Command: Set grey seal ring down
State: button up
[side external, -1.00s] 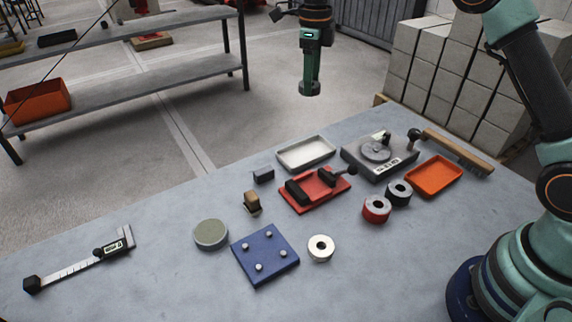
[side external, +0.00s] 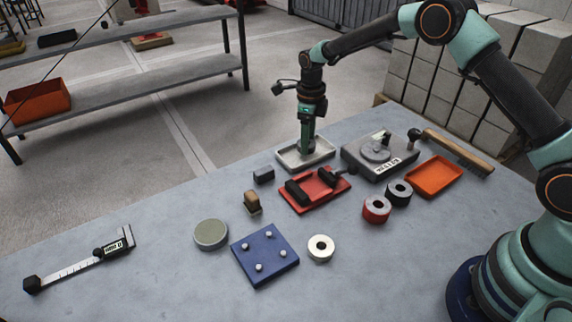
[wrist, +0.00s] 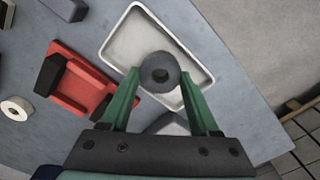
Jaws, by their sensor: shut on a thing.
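My gripper (wrist: 161,92) is shut on the grey seal ring (wrist: 159,70), which shows as a dark grey disc with a centre hole between the green fingertips. In the wrist view the ring lies in front of the white tray (wrist: 137,30), over its inside. In the side view my gripper (side external: 308,147) points straight down at the white tray (side external: 289,163), with its tips within the rim. The ring is small there, at the fingertips. I cannot tell whether it touches the tray floor.
A red fixture (side external: 325,192) stands just in front of the tray, and a grey dial device (side external: 372,165) to its right.

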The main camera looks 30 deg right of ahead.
jog(key=shift+f, duration=0.95)
jog(key=shift+f, duration=0.15)
jog(key=o, duration=1.4)
